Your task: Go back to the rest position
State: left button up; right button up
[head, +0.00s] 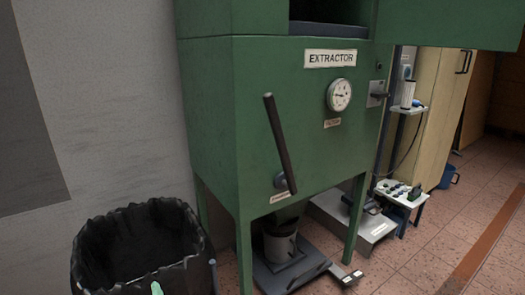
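Neither of my grippers shows in the head view, and no part of my arms can be made out for sure. A tall green machine labelled EXTRACTOR (215,110) stands in the middle of the view, with a round gauge (339,95) and a dark lever (278,140) slanting across its front. Its upper opening is dark and cut off by the top edge.
A bin with a black bag (140,245) stands at lower left; a small pale green thing (156,288) shows at its front. A grey container (280,246) sits under the machine. A small white table (400,192) stands right. Tiled floor (440,225) is clear at lower right.

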pick_arm(q)
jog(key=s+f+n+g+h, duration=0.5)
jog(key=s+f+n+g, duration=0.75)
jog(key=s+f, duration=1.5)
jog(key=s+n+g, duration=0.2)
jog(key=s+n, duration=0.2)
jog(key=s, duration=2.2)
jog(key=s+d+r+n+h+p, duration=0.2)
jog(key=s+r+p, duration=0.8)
jog(key=p, duration=1.3)
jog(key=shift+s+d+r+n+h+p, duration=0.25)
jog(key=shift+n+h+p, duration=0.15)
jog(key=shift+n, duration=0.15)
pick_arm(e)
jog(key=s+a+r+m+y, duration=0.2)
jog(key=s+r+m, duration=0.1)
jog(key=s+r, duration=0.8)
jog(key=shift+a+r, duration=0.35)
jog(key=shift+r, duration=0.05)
